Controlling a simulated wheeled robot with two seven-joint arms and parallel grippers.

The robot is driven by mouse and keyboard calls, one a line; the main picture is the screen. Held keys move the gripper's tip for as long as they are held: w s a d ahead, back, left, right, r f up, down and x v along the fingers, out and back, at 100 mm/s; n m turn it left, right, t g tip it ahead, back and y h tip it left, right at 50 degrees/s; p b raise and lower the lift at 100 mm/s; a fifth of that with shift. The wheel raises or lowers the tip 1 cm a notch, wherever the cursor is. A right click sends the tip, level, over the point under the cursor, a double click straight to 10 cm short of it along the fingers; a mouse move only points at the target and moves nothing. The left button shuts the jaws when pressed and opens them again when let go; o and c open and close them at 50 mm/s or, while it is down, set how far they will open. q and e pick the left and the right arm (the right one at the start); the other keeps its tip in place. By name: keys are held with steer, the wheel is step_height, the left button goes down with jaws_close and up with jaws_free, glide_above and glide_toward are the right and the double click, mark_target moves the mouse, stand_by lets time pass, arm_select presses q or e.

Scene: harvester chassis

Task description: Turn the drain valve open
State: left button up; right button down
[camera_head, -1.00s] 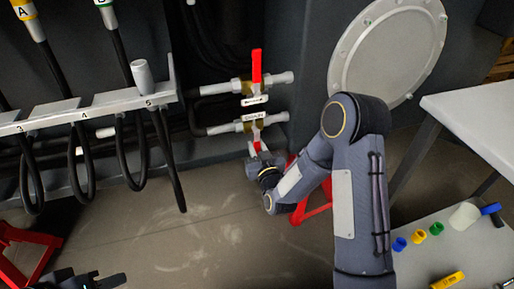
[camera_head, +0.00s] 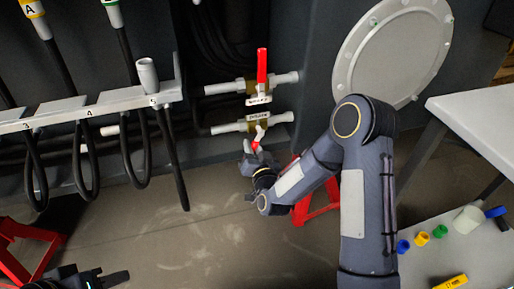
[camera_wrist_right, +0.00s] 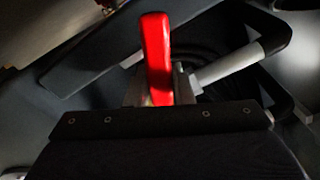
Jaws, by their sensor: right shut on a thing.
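The upper valve has a red handle (camera_head: 262,66) that stands upright. The lower valve (camera_head: 258,123) has a red handle (camera_head: 257,146) that points down and tilts slightly left. Their labels are too small to read surely. My right gripper (camera_head: 251,157) is shut on the lower red handle, partly hiding it. In the right wrist view a red handle (camera_wrist_right: 157,60) rises beyond the dark gripper body; the fingertips are not clear there. My left gripper (camera_head: 100,280) is low at the left, apart from the valves, its jaws unclear.
A grey rack (camera_head: 95,104) with hanging black hoses stands left of the valves. A round bolted cover (camera_head: 392,48) is at upper right. A pale table (camera_head: 475,105) and a lower surface with coloured caps (camera_head: 421,238) are at right. Open floor lies below.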

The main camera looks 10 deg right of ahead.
steer(key=m, duration=0.1)
steer(key=a+m, duration=0.1)
steer(key=shift+a+r+m, duration=0.15)
steer(key=shift+r+m, duration=0.2)
steer(key=shift+m, duration=0.05)
steer(key=m, duration=0.1)
steer(key=a+r+m, duration=0.1)
steer(key=m, duration=0.1)
steer(key=shift+s+r+m, duration=0.1)
steer(key=shift+r+m, duration=0.1)
steer(key=shift+m, duration=0.1)
steer(key=m, duration=0.1)
steer(key=r+m, duration=0.1)
steer(key=m, duration=0.1)
steer(key=shift+a+r, duration=0.25)
steer(key=shift+a, duration=0.15)
steer(key=shift+a+r+m, duration=0.1)
steer(key=shift+r+m, duration=0.25)
steer(key=shift+m, duration=0.4)
steer(key=shift+a+r+m, duration=0.1)
steer(key=shift+r+m, duration=0.25)
steer(key=shift+m, duration=0.4)
steer(key=c, duration=1.3)
jaws_free()
steer(key=shift+d+r, duration=0.1)
steer(key=shift+o, duration=0.2)
steer(key=s+p, duration=0.1)
steer(key=s, duration=0.7)
steer(key=shift+d+p, duration=0.15)
steer(key=shift+p, duration=0.2)
